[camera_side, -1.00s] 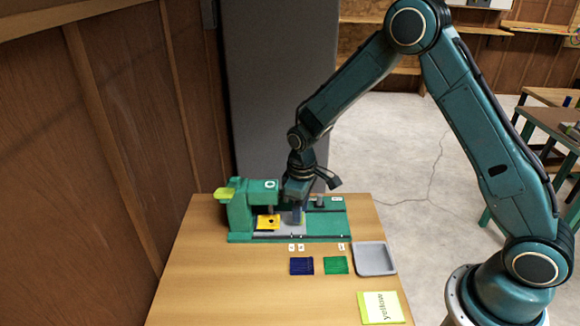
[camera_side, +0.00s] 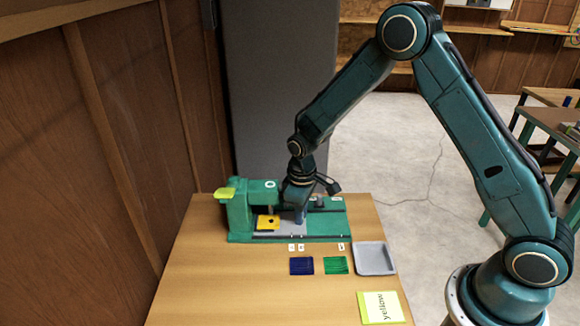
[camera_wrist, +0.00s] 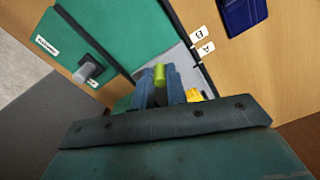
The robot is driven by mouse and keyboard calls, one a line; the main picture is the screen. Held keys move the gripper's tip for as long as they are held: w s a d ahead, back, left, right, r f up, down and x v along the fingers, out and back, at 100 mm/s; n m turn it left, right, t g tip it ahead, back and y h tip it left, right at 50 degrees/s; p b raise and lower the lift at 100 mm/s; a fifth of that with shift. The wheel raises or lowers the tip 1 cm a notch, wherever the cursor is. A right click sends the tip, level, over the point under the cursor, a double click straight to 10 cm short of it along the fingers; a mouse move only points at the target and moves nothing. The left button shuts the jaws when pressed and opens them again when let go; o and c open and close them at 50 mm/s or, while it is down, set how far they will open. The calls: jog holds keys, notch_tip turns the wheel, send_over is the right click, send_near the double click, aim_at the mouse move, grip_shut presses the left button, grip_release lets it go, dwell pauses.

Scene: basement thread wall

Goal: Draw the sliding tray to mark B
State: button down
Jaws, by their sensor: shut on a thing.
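The green machine (camera_side: 240,215) stands at the back of the wooden table. Its grey sliding tray (camera_side: 268,234) lies in the green bed and carries a yellow piece (camera_side: 268,222); the tray also shows in the wrist view (camera_wrist: 180,56). My gripper (camera_side: 299,217) is down over the tray, to the right of the yellow piece. In the wrist view my blue fingers (camera_wrist: 160,88) are shut on a yellow-green upright knob (camera_wrist: 159,74). Mark A (camera_wrist: 205,48) and mark B (camera_wrist: 198,32) are white labels beside the tray's edge. The tray's exact alignment with them is unclear.
A dark blue pad (camera_side: 301,266), a green pad (camera_side: 336,265) and a grey dish (camera_side: 374,258) lie in front of the machine. A "yellow" card (camera_side: 380,307) is at the front right. A grey knob (camera_wrist: 88,70) stands on the green bed. The table's left front is clear.

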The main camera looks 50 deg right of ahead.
jog(key=shift+d, duration=0.1)
jog(key=shift+s+d, duration=0.75)
jog(key=shift+s, duration=0.05)
jog(key=c, duration=1.4)
grip_release()
jog(key=shift+r, duration=0.1)
jog(key=shift+r, duration=2.95)
jog(key=shift+r, duration=0.1)
